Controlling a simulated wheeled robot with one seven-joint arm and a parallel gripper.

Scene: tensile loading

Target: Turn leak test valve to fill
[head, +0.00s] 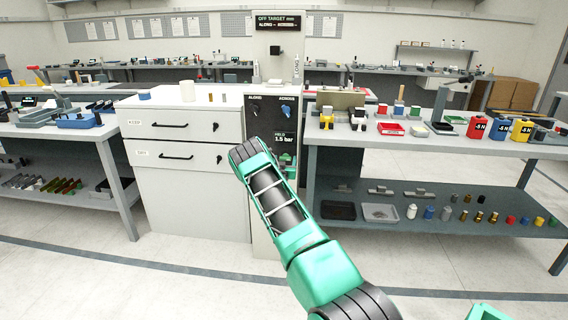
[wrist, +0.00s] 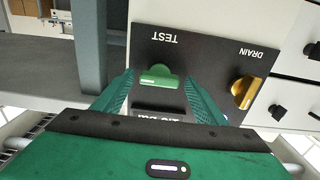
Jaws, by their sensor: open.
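In the wrist view, a black panel (wrist: 205,58) shows upside-down labels reading TEST and DRAIN. A green knob (wrist: 158,76) sits by the TEST label, and I take it for the leak test valve. A brass-coloured knob (wrist: 243,92) sits by the DRAIN label. My gripper (wrist: 159,84) is open, with one green finger on each side of the green knob. I cannot tell whether the fingers touch it. No FILL label is readable.
A white drawer cabinet (head: 185,190) stands left of the panel. A bench (head: 345,145) with coloured blocks and trays stands close on the right. In the wrist view, a grey bench leg (wrist: 88,45) is near the left finger. Open floor (head: 190,265) lies in front.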

